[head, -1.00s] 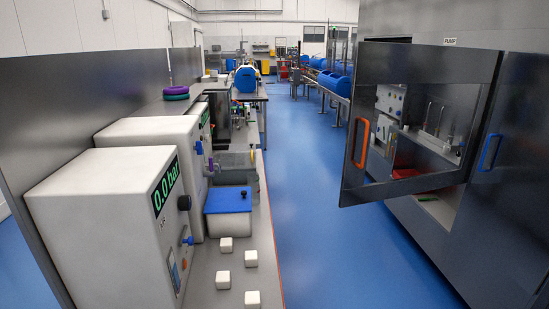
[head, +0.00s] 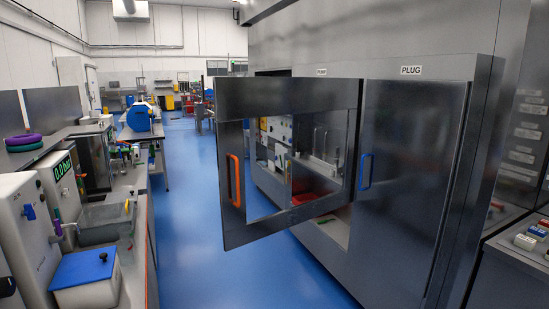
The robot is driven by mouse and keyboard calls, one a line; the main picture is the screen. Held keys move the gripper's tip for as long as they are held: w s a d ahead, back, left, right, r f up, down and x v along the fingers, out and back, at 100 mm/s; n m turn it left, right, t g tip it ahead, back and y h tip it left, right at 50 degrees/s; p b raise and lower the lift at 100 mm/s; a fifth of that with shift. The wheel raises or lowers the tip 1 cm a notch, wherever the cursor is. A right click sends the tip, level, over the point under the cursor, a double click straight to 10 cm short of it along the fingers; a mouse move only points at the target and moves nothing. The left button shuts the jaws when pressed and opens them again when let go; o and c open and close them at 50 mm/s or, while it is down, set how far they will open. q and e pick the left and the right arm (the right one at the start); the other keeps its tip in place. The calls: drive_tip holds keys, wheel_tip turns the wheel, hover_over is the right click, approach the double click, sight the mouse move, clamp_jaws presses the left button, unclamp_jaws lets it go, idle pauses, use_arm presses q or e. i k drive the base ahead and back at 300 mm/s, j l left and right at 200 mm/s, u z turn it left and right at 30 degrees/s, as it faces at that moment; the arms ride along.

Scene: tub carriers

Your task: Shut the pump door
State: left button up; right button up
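The pump door (head: 287,98) is a grey metal frame with a large window and an orange vertical handle (head: 236,180) on its left side. It stands open, swung out from the cabinet into the aisle. The "PUMP" label (head: 321,72) is on the cabinet above and partly behind it. Through the window and below the door, a compartment shows a red tray (head: 303,199) and white equipment (head: 275,135). Neither of my grippers can be made out in the head view.
A closed door labelled "PLUG" (head: 404,130) with a blue handle (head: 365,171) is right of the pump door. A bench with white instruments (head: 22,225) and a blue-lidded box (head: 85,270) lines the left. The blue floor (head: 190,235) between is clear. Shelves stand at the far right.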

sight(236, 98)
drive_tip(key=i+l+z, duration=0.2)
drive_tip(key=i+l, duration=0.3)
drive_tip(key=i, duration=0.15)
drive_tip(key=i+l, duration=0.35)
drive_tip(key=i+z, duration=0.05)
drive_tip(key=i, duration=0.05)
